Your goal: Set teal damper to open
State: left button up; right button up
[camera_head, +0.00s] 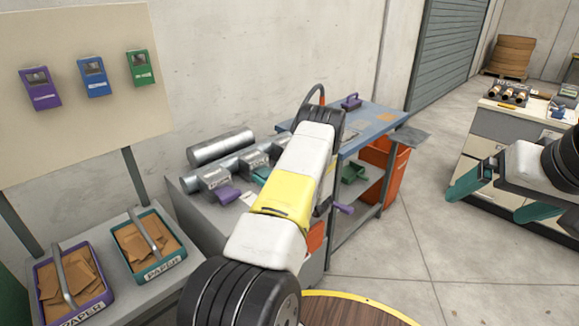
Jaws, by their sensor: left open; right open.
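A small teal piece (262,173) shows beside the grey duct boxes on the grey bench; it may be the teal damper. My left arm covers its right side, so I cannot tell its setting. A purple handle (229,194) sticks out of the nearer duct box. My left arm reaches across the middle of the view over the benches. My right gripper (500,197) has teal fingers spread apart and empty, at the right over the floor, far from the ducts.
A blue-topped bench (372,118) with a purple-handled tool stands behind my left arm. Two paper trays, purple-rimmed (108,297) and teal-rimmed (183,249), stand at the lower left. Purple, blue and green boxes hang on the wall board (90,125). A round wooden top (350,312) is at the bottom. Floor between is clear.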

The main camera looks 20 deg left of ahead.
pick_arm(q)
jog(key=shift+c, duration=0.2)
grip_shut()
jog(key=v, duration=0.6)
jog(key=shift+f, duration=0.1)
jog(key=shift+o, duration=0.2)
grip_release()
jog(key=v, duration=0.8)
